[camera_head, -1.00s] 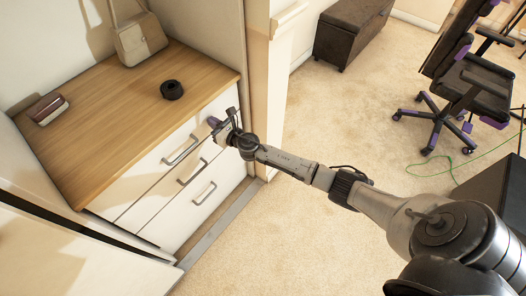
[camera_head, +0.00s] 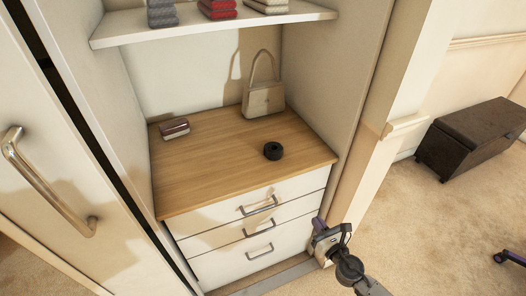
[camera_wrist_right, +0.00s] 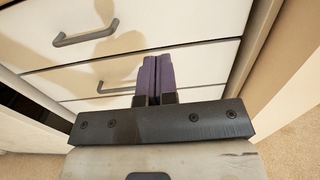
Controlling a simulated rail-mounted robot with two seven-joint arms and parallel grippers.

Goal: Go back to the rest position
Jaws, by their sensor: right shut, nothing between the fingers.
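My right gripper (camera_head: 319,224) is in front of the right end of the white drawers (camera_head: 222,241), low in the head view. In the right wrist view its purple fingers (camera_wrist_right: 154,78) are together with nothing between them, and the drawer fronts (camera_wrist_right: 190,62) lie beyond. The drawers look closed. My left gripper is in neither view.
A wooden top (camera_head: 215,170) above the drawers carries a black roll (camera_head: 273,151), a handbag (camera_head: 263,100) and a dark red wallet-like item (camera_head: 174,128). A shelf (camera_head: 200,32) holds folded cloths. A dark chest (camera_head: 470,137) stands right on open carpet.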

